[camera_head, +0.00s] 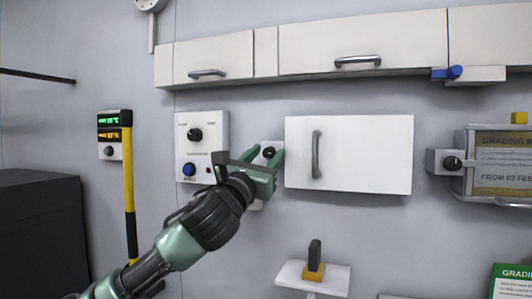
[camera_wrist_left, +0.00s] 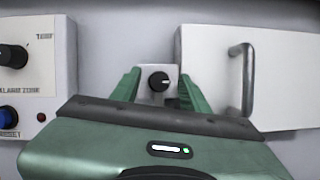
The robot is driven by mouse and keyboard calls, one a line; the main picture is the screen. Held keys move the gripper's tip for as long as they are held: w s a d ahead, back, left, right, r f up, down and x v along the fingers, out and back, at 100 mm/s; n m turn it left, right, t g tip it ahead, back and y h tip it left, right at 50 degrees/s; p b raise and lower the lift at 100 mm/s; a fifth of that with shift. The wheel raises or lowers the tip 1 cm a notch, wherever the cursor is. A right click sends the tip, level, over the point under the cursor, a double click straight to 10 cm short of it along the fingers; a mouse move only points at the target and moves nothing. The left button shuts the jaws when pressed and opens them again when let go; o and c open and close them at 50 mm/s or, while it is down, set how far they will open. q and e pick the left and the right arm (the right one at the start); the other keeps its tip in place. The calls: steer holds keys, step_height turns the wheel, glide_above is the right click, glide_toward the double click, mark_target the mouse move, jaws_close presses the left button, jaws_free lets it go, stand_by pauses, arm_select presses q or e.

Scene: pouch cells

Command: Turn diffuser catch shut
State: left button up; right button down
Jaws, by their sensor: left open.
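A small black turn knob (camera_head: 268,152) sits on a narrow white plate on the wall, left of a white hinged panel with a grey handle (camera_head: 316,154); no label marks it as the diffuser catch. In the left wrist view the knob (camera_wrist_left: 159,81) shows a pale mark pointing roughly to the right. My left gripper (camera_head: 266,155) is open in front of the plate, its green fingers on either side of the knob. I cannot tell whether they touch it. The lower plate is hidden behind the gripper. My right gripper is not in view.
A control box (camera_head: 201,165) with a black knob and blue button is close left. A yellow-and-black bar (camera_head: 129,185) hangs further left. Another black knob (camera_head: 452,163) sits beside a grading sign at right. A small shelf (camera_head: 331,279) juts out below; cabinets (camera_head: 220,60) run above.

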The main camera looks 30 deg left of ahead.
arm_select(q)
jaws_close()
steer(key=shift+n, duration=0.4)
steer(key=n+y, duration=0.1)
steer(key=n, duration=0.1)
steer(key=n+y+p, duration=0.1)
steer(key=n+y, duration=0.1)
steer(key=n, duration=0.1)
steer(key=shift+d+g, duration=0.2)
steer(key=shift+g, duration=0.1)
steer(key=n+g+y+p, duration=0.1)
steer(key=n, duration=0.2)
steer(key=n+g+y, duration=0.1)
steer(key=n, duration=0.2)
steer(key=shift+w+r+n+y+p, duration=0.1)
steer(key=shift+n+y+p, duration=0.2)
steer(key=shift+n+p, duration=0.1)
steer(key=n+g+p, duration=0.1)
steer(key=n, duration=0.2)
steer(key=n+g+y+p, duration=0.1)
steer(key=n, duration=0.2)
steer(key=shift+d+r+n+g, duration=0.1)
steer(key=shift+n+g, duration=0.2)
steer(key=shift+n+g+y+p, duration=0.3)
steer(key=shift+n+g+p, duration=0.4)
steer(key=shift+n, duration=1.3)
